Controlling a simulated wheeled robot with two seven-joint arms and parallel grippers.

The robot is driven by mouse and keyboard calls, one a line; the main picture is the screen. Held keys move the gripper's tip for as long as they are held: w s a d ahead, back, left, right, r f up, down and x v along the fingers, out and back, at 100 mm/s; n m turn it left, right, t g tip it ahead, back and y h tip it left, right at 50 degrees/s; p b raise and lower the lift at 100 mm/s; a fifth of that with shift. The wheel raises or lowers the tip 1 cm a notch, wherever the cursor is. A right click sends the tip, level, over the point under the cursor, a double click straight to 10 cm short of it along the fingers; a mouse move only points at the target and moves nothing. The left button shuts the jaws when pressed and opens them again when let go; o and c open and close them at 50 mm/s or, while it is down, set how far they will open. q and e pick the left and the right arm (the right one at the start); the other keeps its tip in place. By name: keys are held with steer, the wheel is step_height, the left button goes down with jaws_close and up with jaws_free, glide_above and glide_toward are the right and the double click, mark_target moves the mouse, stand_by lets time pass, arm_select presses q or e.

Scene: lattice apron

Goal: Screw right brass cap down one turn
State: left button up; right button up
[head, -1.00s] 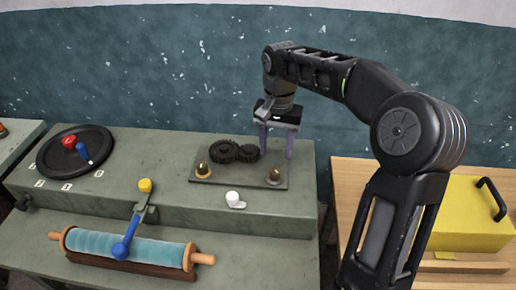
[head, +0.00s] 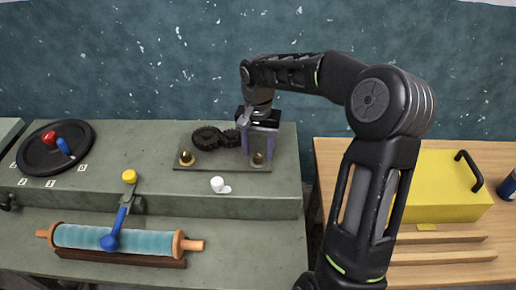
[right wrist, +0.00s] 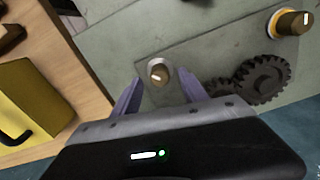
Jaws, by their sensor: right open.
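The right brass cap (head: 258,158) stands on the right end of a dark plate (head: 215,168) on the grey-green bench. It also shows in the right wrist view (right wrist: 158,73) as a round knob with a pale mark, on a light ring. My right gripper (head: 259,152) is open, pointing down at this cap, one finger to each side in the picture. In the right wrist view the cap lies between the fingertips, with clear gaps on both sides. The left brass cap (head: 186,158) stands at the plate's other end. My left gripper is out of view.
Dark gears (head: 209,137) sit on the plate just left of my right gripper. A white knob (head: 218,184) lies in front of the plate. A blue lever (head: 121,215) and a teal roller (head: 130,239) are front left. A yellow box (head: 438,187) stands right.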

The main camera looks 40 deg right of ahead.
steer(key=shift+f, duration=0.5)
steer(key=shift+c, duration=0.3)
jaws_close()
